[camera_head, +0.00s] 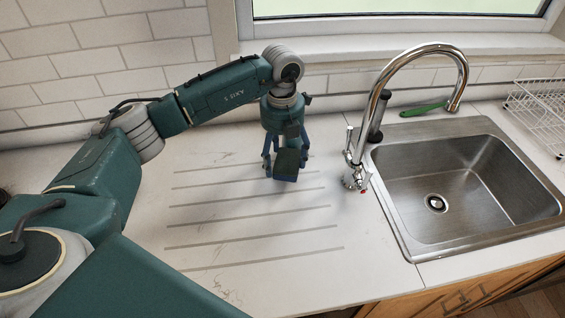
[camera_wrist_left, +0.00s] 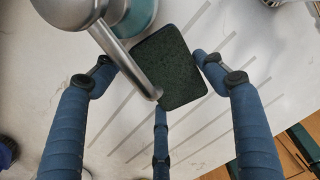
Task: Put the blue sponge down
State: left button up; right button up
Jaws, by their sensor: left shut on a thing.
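My left gripper (camera_head: 287,157) points down over the grooved drainboard, left of the faucet. It is shut on the blue sponge (camera_head: 287,163), whose dark green scrubbing side faces me, with a blue edge below. In the left wrist view the dark green face of the sponge (camera_wrist_left: 180,72) shows between the blue fingers of the left gripper (camera_wrist_left: 163,88). The sponge is at or close above the counter; I cannot tell whether it touches. My right gripper is not in view.
The white counter (camera_head: 225,240) has drain grooves and is clear around the gripper. A chrome faucet (camera_head: 361,130) stands to the right, beside a steel sink (camera_head: 470,190). A green-handled tool (camera_head: 423,109) lies behind the sink. A white wire rack (camera_head: 540,112) stands far right.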

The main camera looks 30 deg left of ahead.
aim_at(282, 160)
pick_arm(q)
notch_tip(282, 160, down, 3)
jog(key=shift+f+p, duration=0.1)
jog(key=shift+p, duration=0.7)
jog(key=shift+f, duration=0.15)
jog(key=shift+f+b, duration=0.2)
jog(key=shift+b, duration=0.1)
jog(key=o, duration=0.6)
jog(key=shift+r, duration=0.1)
jog(key=shift+o, duration=0.3)
